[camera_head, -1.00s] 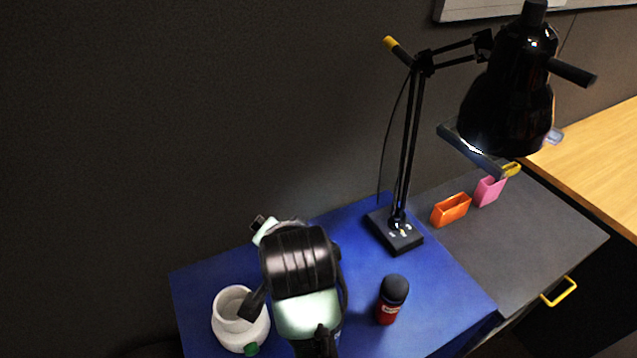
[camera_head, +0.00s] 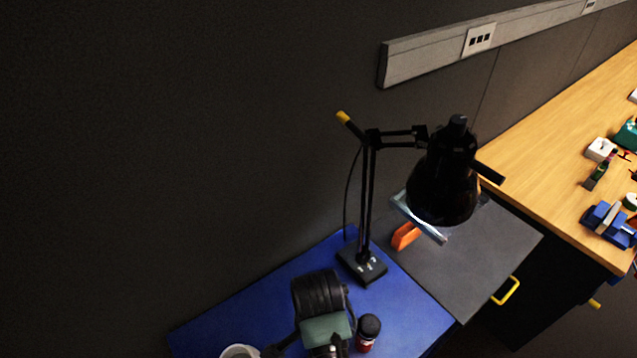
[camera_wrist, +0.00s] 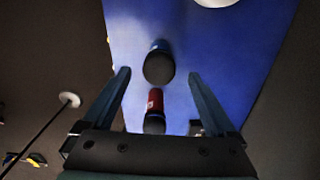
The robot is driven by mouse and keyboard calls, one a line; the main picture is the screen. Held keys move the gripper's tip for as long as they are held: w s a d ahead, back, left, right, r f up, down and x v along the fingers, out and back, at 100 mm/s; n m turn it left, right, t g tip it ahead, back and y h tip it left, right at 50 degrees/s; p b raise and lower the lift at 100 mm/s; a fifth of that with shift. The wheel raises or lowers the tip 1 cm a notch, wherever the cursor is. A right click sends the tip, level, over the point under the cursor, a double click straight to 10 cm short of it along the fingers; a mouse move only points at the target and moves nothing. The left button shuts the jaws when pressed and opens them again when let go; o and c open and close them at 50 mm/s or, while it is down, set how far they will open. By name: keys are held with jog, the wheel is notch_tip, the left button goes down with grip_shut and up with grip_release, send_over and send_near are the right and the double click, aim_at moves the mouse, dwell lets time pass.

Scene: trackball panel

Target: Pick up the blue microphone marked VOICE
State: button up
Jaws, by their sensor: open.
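In the wrist view, a microphone with a blue body and dark rounded head (camera_wrist: 158,68) is on the blue tabletop, between the tips of my gripper (camera_wrist: 158,74). My gripper is open and empty. Whether its fingers are level with the microphone is unclear. A second microphone, red with a dark head and a small pale label (camera_wrist: 155,103), is nearer the palm in that view. The red microphone (camera_head: 363,345) also shows in the head view, right of my arm. The blue microphone and my fingertips do not show there. No VOICE lettering is readable.
A black desk lamp (camera_head: 364,267) stands behind the microphones, its head overhanging to the right. A white jar (camera_head: 240,351) is at the lower left. An orange holder (camera_head: 405,237) is on the grey surface (camera_head: 470,270). A wooden counter (camera_head: 545,150) is at right.

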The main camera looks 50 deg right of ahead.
jog(key=shift+s+d+f+p, duration=0.1)
jog(key=shift+f+p, duration=0.7)
jog(key=shift+f, duration=3.05)
jog(key=shift+c, duration=0.4)
grip_shut()
